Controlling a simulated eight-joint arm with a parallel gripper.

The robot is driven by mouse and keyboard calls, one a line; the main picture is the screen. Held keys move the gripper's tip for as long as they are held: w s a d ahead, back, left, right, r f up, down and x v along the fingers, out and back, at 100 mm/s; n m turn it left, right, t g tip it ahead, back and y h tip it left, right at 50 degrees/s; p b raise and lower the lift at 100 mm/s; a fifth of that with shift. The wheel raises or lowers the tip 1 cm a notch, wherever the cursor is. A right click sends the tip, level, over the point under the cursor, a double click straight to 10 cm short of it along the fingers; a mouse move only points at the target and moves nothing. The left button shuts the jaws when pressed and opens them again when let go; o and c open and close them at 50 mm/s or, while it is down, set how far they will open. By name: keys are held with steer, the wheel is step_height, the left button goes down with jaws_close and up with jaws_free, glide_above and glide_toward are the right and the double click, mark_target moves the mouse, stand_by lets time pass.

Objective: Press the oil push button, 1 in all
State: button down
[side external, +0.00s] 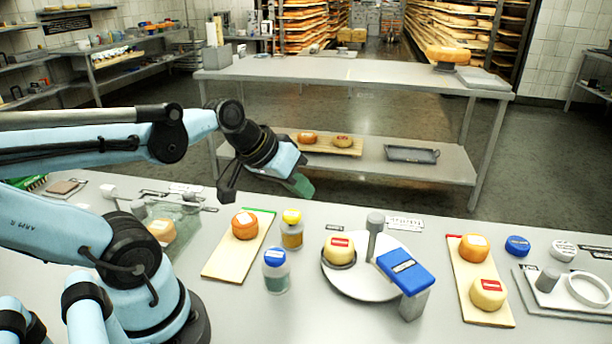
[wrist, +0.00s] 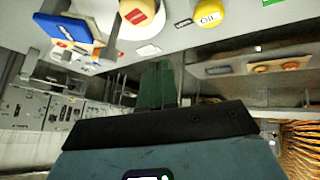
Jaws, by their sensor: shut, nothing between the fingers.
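The oil push button is the yellow cap (side external: 291,216) on an amber bottle (side external: 292,237) standing upright near the middle of the table. In the wrist view the yellow button (wrist: 210,13) shows at the top edge with a white OIL label, partly cut off. My gripper (side external: 303,188) is in the air above the table's far edge, higher than the yellow cap and apart from it. Its green fingers are shut and empty; they also show in the wrist view (wrist: 157,75).
A blue-capped bottle (side external: 276,275) stands in front of the amber one. A board (side external: 225,262) with an orange cheese lies left. A round plate (side external: 345,287) with a cheese, a grey post and a blue-topped block (side external: 405,270) stand right. Another cheese board (side external: 468,295) lies further right.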

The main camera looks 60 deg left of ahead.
steer(key=a+r+n+t, duration=0.1)
steer(key=a+r+n, duration=0.2)
steer(key=a+n, duration=0.1)
steer(key=shift+a+n+t, duration=0.3)
steer(key=shift+a, duration=0.5)
glide_toward(296, 212)
steer(key=shift+w+d+f, duration=0.1)
steer(key=shift+w+f, duration=0.3)
steer(key=shift+w, duration=0.45)
steer(key=shift+w+f, duration=0.4)
steer(key=shift+w, duration=0.45)
steer(key=shift+w+d+f, duration=0.1)
steer(key=shift+w+f, duration=0.3)
steer(key=shift+w, duration=0.45)
steer(key=shift+a+f, duration=0.1)
steer(key=shift+f, duration=0.05)
steer(key=shift+f, duration=0.3)
steer(key=shift+f, duration=0.85)
stand_by(1.0)
steer(key=shift+r, duration=1.3)
